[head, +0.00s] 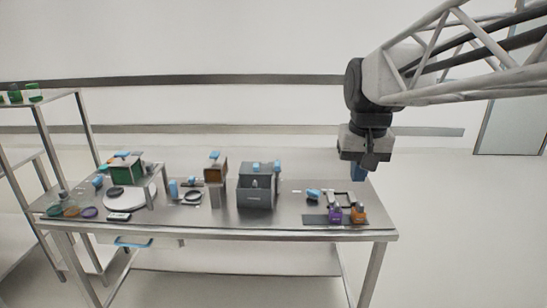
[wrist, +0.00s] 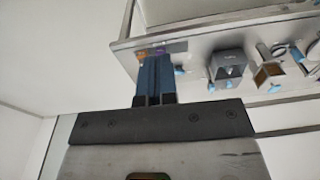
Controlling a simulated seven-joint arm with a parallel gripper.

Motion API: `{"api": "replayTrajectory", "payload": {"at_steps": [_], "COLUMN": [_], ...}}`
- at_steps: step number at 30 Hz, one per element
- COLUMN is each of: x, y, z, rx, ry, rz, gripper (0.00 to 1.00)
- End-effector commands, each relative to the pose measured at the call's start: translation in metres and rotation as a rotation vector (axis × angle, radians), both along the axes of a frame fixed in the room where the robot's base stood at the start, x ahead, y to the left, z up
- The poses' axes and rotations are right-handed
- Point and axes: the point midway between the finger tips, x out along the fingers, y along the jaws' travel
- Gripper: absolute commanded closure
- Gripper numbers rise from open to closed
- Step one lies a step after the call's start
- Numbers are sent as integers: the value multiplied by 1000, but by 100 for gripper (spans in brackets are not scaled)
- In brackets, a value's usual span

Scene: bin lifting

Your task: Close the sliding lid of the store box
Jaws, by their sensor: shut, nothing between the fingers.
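A dark grey box (head: 255,198) stands upright near the middle of the steel table, with blue parts at its top; I take it for the store box. It also shows in the wrist view (wrist: 229,66), right of my fingers. Its lid and how far it is open are too small to tell. My gripper (head: 358,174) hangs fingers down above the table's right end, right of the box and apart from it. Its blue fingers also show in the wrist view (wrist: 156,60); they are shut and empty.
A purple item (head: 335,213) and an orange item (head: 357,212) stand on a dark mat at the table's right front. A brown box (head: 215,171), a white round plate (head: 122,202) and a green box (head: 124,170) stand left. A shelf rack (head: 40,128) is at far left.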

Motion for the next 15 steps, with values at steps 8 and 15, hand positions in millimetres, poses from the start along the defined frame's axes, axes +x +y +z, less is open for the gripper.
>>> {"api": "replayTrajectory", "payload": {"at_steps": [8,15], "x": [64,117], "y": [12,25], "z": [21,35], "rx": [5,9], "ry": [40,75], "rz": [1,1], "gripper": [100,100]}}
